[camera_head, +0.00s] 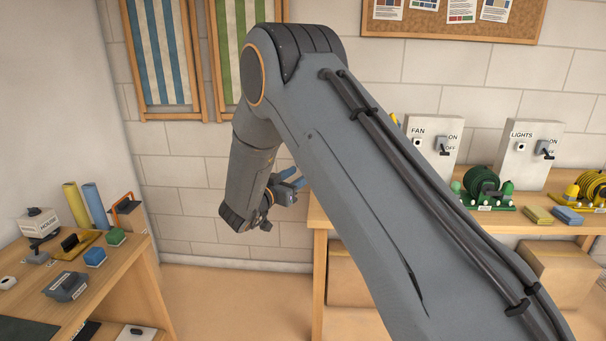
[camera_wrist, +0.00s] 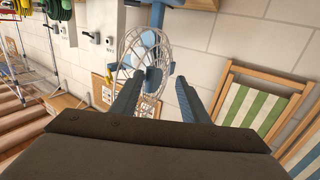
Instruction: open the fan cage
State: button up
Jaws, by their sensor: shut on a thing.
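The fan shows in the wrist view, with a white wire cage (camera_wrist: 127,52) around blue parts (camera_wrist: 154,76) and a blue stand (camera_wrist: 158,14) at the top edge. My gripper (camera_wrist: 160,90) reaches to the near side of the cage, one finger on each side, and is shut on it. The exact contact is hard to make out, and I cannot tell whether the cage stands ajar. In the head view my gripper (camera_head: 290,184) shows small beyond my arm, and my arm hides the fan.
A FAN switch box (camera_head: 432,137) and a LIGHTS switch box (camera_head: 526,145) stand on the right bench (camera_head: 420,220) beside cable reels (camera_head: 485,186). A left table (camera_head: 125,272) holds small items. Striped deck chairs (camera_wrist: 255,108) are right in the wrist view. Floor between the tables is clear.

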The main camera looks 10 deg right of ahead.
jog(key=v, duration=0.5)
jog(key=shift+s+d+r+b, duration=0.3)
jog(key=shift+s+r+b, duration=0.05)
jog(key=s+d+f+n+g+y, duration=0.2)
jog(key=s+d+g+y, duration=0.2)
jog(key=s, duration=0.8)
jog(key=s+d+f+n+g+y, duration=0.3)
jog(key=s+d+g+y, duration=0.1)
jog(key=s, duration=0.9)
jog(key=s+d+f+n+g+y, duration=0.3)
jog(key=s+d+g, duration=0.1)
jog(key=s, duration=0.9)
jog(key=shift+g+y, duration=0.4)
jog(key=shift+g, duration=0.2)
